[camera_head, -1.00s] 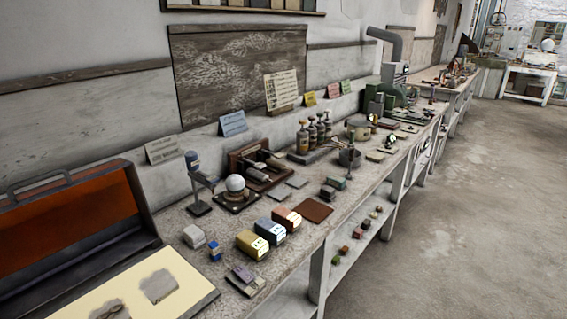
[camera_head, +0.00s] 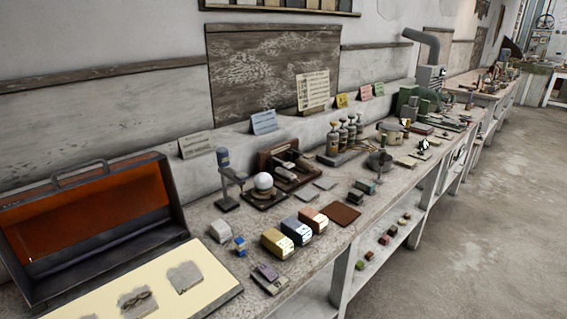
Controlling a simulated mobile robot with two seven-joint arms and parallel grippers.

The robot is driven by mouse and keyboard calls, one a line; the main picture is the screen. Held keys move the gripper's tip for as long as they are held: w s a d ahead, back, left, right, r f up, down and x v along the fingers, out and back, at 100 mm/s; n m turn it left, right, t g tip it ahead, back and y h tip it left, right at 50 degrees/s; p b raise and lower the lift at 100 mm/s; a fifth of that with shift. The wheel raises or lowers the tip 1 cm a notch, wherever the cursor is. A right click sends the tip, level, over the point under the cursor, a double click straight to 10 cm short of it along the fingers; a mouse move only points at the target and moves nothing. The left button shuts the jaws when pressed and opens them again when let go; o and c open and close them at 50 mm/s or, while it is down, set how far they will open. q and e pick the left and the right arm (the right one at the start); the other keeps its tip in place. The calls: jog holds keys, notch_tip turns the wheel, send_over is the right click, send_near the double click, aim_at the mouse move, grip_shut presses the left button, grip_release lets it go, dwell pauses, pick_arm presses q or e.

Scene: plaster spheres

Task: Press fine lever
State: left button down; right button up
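I cannot pick out the fine lever with certainty at this distance. A white sphere (camera_head: 263,181) sits on a dark stand on the long workbench (camera_head: 225,254). Beside it stands a small upright device (camera_head: 226,178) with a blue-grey head and a dark base. Behind the sphere is a brown wooden apparatus (camera_head: 292,166) with metal cylinders. Three blocks, yellow (camera_head: 277,243), blue (camera_head: 297,231) and red (camera_head: 313,219), stand in a row near the bench's front edge. Neither of my grippers is in view.
An open case (camera_head: 92,222) with an orange lining stands at the left, a pale panel (camera_head: 205,284) before it. Several bottles (camera_head: 343,136) and a green machine (camera_head: 413,103) stand farther along. Small blocks lie on a lower shelf. The floor (camera_head: 470,230) at right is clear.

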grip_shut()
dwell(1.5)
